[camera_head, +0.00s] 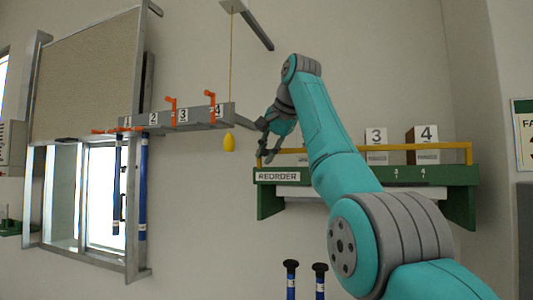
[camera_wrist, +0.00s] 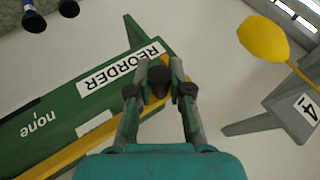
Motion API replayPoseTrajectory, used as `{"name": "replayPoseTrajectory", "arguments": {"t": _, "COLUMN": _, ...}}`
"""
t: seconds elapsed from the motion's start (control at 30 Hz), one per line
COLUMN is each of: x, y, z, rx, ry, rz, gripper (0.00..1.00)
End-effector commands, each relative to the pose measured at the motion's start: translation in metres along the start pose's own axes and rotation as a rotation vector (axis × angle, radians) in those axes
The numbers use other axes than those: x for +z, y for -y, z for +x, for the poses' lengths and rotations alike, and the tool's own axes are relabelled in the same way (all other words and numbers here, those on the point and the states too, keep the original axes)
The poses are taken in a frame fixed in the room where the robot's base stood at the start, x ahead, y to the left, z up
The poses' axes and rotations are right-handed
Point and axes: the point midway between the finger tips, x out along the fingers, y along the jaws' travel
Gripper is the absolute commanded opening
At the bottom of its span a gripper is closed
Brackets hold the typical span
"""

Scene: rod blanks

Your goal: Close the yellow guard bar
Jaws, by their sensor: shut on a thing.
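The yellow guard bar (camera_head: 430,146) runs almost level above the green shelf (camera_head: 265,200), in front of the numbered boxes. My arm hides part of its middle. My gripper (camera_head: 267,153) is at the bar's left end, above the REORDER label (camera_head: 278,176). In the wrist view, the yellow bar (camera_wrist: 65,158) runs up from the lower left and passes behind my gripper (camera_wrist: 160,92). The fingers close around a dark round knob (camera_wrist: 159,76) near the bar's end. The exact contact is partly hidden.
A grey rail (camera_head: 200,118) with orange hooks and numbers is to the left. A yellow pull (camera_head: 229,143) hangs on a cord close to my gripper. Blue rods (camera_head: 142,190) hang further left.

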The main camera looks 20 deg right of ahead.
Motion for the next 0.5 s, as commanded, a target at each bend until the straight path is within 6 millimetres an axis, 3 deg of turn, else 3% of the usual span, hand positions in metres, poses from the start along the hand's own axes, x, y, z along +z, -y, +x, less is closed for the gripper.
{"name": "replayPoseTrajectory", "arguments": {"t": 0.07, "x": -0.0008, "y": -0.0008, "z": 0.0010, "rx": 0.001, "ry": -0.002, "rz": 0.001, "gripper": 0.00}}
{"name": "replayPoseTrajectory", "arguments": {"t": 0.1, "x": -0.0008, "y": -0.0008, "z": 0.0010, "rx": 0.001, "ry": -0.001, "rz": 0.001, "gripper": 0.27}}
{"name": "replayPoseTrajectory", "arguments": {"t": 0.2, "x": -0.0006, "y": -0.0007, "z": 0.0008, "rx": 0.001, "ry": -0.001, "rz": 0.001, "gripper": 0.45}}
{"name": "replayPoseTrajectory", "arguments": {"t": 0.5, "x": -0.0003, "y": -0.0002, "z": -0.0009, "rx": 0.000, "ry": -0.001, "rz": 0.000, "gripper": 0.45}}
